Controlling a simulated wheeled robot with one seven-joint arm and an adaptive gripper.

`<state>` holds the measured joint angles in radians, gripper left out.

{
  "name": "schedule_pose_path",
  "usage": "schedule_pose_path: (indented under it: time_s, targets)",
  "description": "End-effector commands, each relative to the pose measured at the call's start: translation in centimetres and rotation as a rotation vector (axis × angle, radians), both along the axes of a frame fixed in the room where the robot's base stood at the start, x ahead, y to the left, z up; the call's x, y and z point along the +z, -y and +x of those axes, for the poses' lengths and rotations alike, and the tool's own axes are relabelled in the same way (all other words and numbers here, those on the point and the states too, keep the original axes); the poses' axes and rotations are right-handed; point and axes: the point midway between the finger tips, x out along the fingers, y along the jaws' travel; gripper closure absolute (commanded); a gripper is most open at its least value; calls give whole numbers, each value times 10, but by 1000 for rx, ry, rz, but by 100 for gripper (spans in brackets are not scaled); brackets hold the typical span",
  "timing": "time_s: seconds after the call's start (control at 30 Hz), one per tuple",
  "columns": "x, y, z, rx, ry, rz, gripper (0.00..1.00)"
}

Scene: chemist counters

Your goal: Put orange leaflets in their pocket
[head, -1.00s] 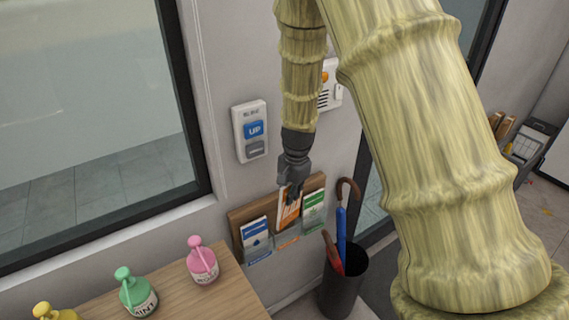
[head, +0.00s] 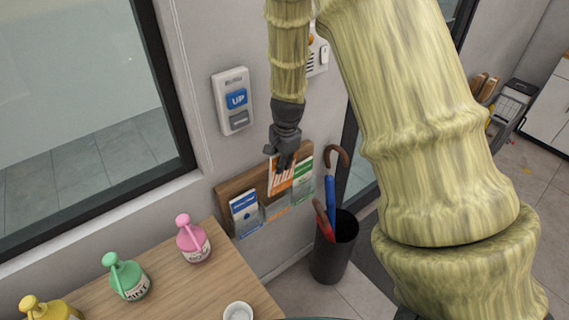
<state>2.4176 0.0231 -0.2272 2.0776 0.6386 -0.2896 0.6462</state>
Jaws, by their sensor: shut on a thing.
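My gripper (head: 282,166) is shut on the orange leaflets (head: 279,183), a white and orange stack held upright. The leaflets are at the middle pocket (head: 276,209) of the wooden wall rack (head: 233,186), between the blue leaflets (head: 244,213) on the left and the green leaflets (head: 303,181) on the right. The middle pocket has a clear front with an orange label. The leaflets' lower edge seems near the pocket's top; I cannot tell whether it is inside.
A dark bin (head: 334,250) with umbrellas stands right of the rack. A wooden counter (head: 190,285) at lower left holds pink (head: 192,240), green (head: 126,277) and yellow (head: 48,309) bottles and a small white cup (head: 238,311). A switch panel (head: 233,101) is on the wall above.

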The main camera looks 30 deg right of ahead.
Motion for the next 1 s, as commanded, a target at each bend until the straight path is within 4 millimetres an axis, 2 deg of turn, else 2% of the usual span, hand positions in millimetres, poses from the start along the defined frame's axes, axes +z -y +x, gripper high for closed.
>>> schedule_pose_path:
  time_s: [0.73, 1.0]
  targets:
    - [-38, -5, 28, 1, 0, 0, 100]
    - [-54, -4, 27, 1, 0, 0, 100]
